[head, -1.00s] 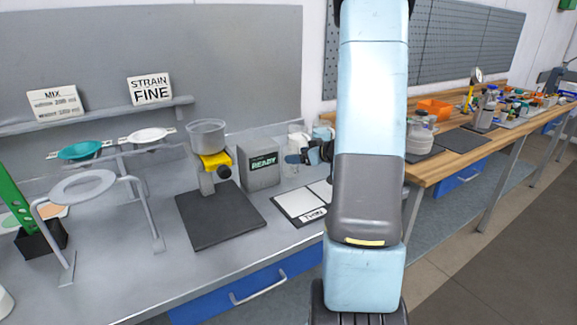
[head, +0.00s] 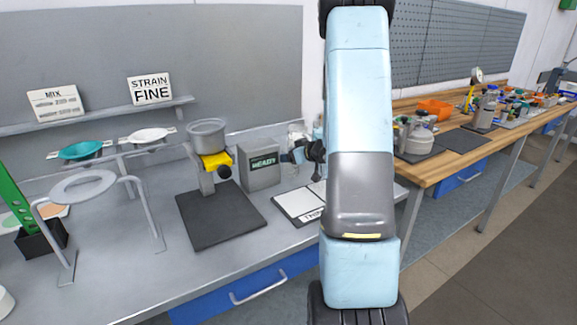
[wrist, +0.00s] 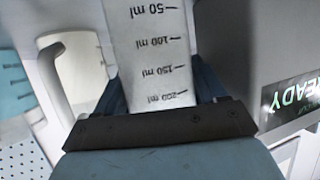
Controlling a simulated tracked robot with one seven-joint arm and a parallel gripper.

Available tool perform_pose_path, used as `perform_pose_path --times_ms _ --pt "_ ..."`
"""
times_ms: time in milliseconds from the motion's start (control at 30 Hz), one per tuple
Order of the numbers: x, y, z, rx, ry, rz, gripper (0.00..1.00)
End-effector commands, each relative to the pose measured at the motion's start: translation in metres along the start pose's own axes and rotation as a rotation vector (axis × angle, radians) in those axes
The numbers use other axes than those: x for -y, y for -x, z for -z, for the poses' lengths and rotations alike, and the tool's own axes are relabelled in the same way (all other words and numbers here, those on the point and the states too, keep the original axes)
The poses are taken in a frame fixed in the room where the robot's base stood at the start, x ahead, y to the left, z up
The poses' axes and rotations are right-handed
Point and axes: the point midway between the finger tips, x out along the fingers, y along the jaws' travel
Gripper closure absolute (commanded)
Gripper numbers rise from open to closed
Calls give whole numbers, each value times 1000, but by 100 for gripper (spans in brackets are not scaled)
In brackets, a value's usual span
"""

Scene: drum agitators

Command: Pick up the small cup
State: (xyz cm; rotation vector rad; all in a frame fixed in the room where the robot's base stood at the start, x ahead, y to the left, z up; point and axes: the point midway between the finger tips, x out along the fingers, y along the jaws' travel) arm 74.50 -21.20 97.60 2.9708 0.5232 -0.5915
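The small cup (wrist: 158,50) is translucent white with printed ml marks and fills the space in front of my palm in the wrist view. My gripper (wrist: 160,85) has one blue finger at each side of the cup, spread wide. I cannot see clearly whether the fingers touch it. The cup's lower end in this view is hidden behind the dark palm edge. In the head view, my gripper (head: 296,156) is at the back of the grey bench, right of the READY box, partly hidden by my arm.
The grey READY box (head: 260,165) stands close to my gripper. A white vessel with a handle (wrist: 75,75) is on the other side in the wrist view. A yellow stand with a grey pot (head: 207,133) and a dark mat (head: 220,222) lie further left. A white board (head: 300,202) lies in front.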

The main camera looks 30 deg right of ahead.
Motion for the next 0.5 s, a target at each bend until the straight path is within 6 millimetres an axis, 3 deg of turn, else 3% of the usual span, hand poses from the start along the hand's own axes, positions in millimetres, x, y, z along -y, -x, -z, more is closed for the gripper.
perform_pose_path --times_ms 300,500 --pt "0 0 0 0 0 0 60" --pt "0 1 0 0 0 -1 60"
